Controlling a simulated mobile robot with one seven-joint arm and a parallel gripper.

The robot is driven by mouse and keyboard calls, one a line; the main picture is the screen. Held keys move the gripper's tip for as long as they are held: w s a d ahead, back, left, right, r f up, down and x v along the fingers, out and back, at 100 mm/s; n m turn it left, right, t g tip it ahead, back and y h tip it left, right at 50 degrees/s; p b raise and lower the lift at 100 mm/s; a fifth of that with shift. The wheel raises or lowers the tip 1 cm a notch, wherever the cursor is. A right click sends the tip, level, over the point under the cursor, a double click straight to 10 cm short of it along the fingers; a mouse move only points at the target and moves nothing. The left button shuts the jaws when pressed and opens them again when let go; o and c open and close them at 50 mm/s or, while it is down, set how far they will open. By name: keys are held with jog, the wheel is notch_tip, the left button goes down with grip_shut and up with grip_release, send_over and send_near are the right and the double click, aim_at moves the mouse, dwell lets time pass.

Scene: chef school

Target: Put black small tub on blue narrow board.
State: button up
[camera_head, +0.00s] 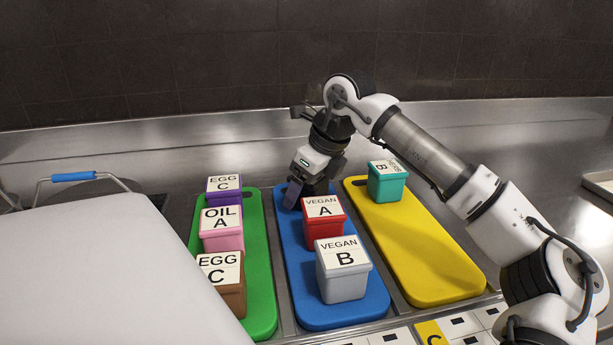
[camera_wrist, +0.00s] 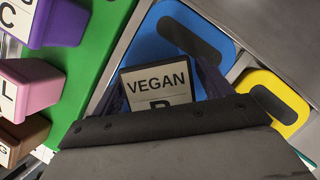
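The black small tub (camera_wrist: 157,84), with a white label reading VEGAN above a partly hidden letter, sits between the fingers of my gripper (camera_wrist: 163,80) in the wrist view. The fingers lie close along both its sides, and the gripper body hides its near part. In the head view my gripper (camera_head: 311,191) is at the far end of the blue narrow board (camera_head: 303,279), where the tub is mostly hidden. I cannot tell whether the tub's base touches the board. The board also shows behind the tub in the wrist view (camera_wrist: 150,48).
A red VEGAN A tub (camera_head: 324,229) and a grey VEGAN B tub (camera_head: 343,280) stand on the blue board. Purple, pink and brown tubs line the green board (camera_head: 260,285) on the left. The yellow board (camera_head: 425,255) on the right holds a teal tub (camera_head: 386,186) at its far end.

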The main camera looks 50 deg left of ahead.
jog(key=v, duration=1.2)
jog(key=shift+r, duration=0.2)
